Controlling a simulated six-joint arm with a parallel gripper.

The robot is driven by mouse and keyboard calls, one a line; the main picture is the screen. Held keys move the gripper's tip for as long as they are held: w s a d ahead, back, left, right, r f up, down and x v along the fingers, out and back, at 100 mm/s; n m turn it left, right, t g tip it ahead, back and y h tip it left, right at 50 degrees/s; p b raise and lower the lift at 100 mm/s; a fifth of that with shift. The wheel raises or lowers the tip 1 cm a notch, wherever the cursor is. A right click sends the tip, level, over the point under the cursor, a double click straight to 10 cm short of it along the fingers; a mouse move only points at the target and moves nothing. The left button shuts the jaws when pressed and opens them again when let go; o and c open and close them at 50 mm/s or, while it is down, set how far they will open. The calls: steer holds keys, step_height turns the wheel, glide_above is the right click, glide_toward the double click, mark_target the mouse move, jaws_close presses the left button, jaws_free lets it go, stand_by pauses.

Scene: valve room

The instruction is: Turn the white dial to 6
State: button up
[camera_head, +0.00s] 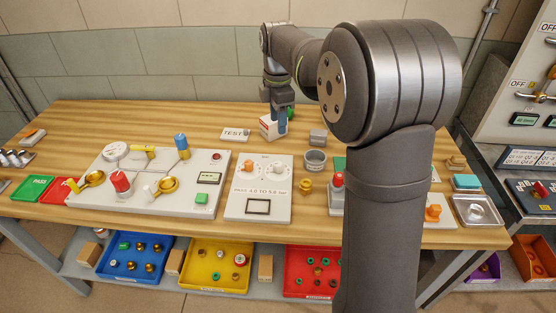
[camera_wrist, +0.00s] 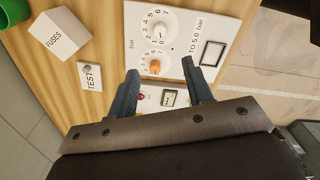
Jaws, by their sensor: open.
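The white dial (camera_head: 277,169) is on a light grey panel (camera_head: 232,208) on the bench, to the right of an orange dial (camera_head: 247,166). In the wrist view the white dial (camera_wrist: 158,31) has a printed number scale around it; its pointer is too small to read surely. The orange dial (camera_wrist: 153,67) is below it there, with its own scale. My gripper (camera_head: 281,122) is above the far part of the bench, behind the panel, apart from both dials. In the wrist view my gripper (camera_wrist: 160,69) is open, with nothing between its blue fingers.
A white FUSES box (camera_head: 268,128) is beside my gripper, with a TEST block (camera_head: 235,134) to its left. My arm hides part of the right side.

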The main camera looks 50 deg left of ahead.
mark_target(278, 163)
step_height(278, 163, down, 15)
steer(key=shift+f, duration=0.1)
steer(key=shift+c, duration=0.3)
steer(key=c, duration=0.9)
